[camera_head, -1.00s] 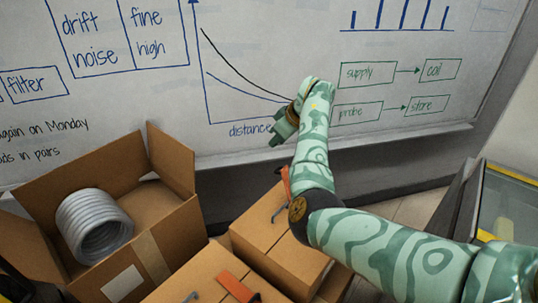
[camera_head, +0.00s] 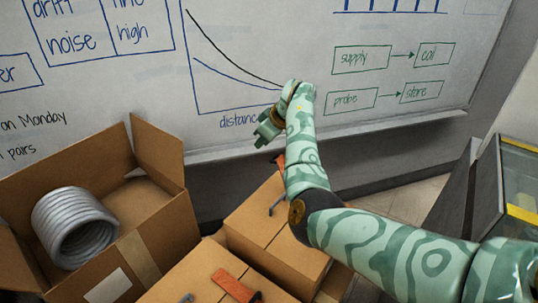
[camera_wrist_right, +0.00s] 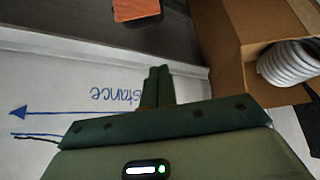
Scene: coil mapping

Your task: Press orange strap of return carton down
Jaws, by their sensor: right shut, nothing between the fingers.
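My right gripper (camera_head: 264,138) is shut and empty. It is in the air in front of the whiteboard, above the rear closed carton (camera_head: 262,215). An orange strap (camera_head: 279,163) stands up at that carton's far side, partly hidden by my right arm. A second orange strap (camera_head: 236,285) lies on top of the front closed carton (camera_head: 195,272). I cannot tell which carton is the return one. The right wrist view shows the shut fingers (camera_wrist_right: 158,84) apart from an orange patch (camera_wrist_right: 136,8) at the top edge. My left gripper is not in view.
An open carton (camera_head: 165,214) with a grey coil (camera_head: 74,228) stands at the left. The whiteboard (camera_head: 225,85) and its ledge (camera_head: 400,128) close off the back. A glass-topped case with yellow edges (camera_head: 522,214) stands at the right. Some floor (camera_head: 405,205) is bare.

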